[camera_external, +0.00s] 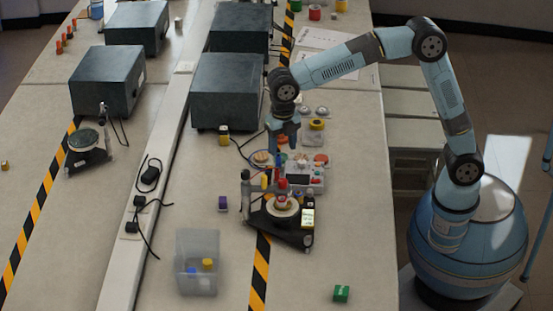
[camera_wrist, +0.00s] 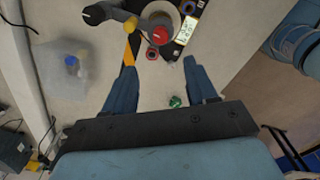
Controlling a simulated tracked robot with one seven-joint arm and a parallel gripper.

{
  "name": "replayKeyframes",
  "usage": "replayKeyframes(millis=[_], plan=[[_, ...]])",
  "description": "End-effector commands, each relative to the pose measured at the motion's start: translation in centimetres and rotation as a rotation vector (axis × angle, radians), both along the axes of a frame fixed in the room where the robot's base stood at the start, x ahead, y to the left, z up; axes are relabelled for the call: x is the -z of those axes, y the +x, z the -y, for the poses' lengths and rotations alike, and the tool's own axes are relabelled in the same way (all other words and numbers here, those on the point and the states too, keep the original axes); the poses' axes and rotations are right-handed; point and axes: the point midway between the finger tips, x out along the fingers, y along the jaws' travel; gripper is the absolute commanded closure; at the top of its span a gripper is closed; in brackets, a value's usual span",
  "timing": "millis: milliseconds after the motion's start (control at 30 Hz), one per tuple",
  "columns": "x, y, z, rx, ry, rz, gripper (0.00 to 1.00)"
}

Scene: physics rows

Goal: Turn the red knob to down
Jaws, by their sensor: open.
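A red round top (camera_external: 282,184) stands on a dark device with a pale round plate (camera_external: 268,205), right of centre on the bench. In the wrist view the red top (camera_wrist: 160,33) shows from above, beyond the fingertips. I cannot make out a pointer or which way it is turned. A yellow top (camera_wrist: 130,24) and a black top (camera_wrist: 93,14) stand to its left. My gripper (camera_external: 282,148) points down behind the device, apart from the red top. In the wrist view my gripper (camera_wrist: 159,68) has its fingers spread, with nothing between them.
A white control box (camera_external: 303,174) with small coloured parts stands just behind the device. A clear bin (camera_external: 197,280) is at front left, a green block (camera_external: 341,293) at front right, a purple block (camera_external: 222,203) to the left. Dark boxes (camera_external: 228,90) stand behind.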

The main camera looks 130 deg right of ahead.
Motion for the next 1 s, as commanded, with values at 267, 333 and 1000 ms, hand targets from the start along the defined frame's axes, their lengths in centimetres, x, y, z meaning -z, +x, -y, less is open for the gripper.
replayKeyframes(millis=[267, 333, 1000], plan=[[4.4, -0.1, -0.1, 0.001, 0.002, -0.004, 0.43], [5.7, -0.1, -0.1, 0.001, 0.002, -0.004, 0.43], [12.9, -0.1, -0.1, 0.002, 0.000, 0.000, 0.43]])
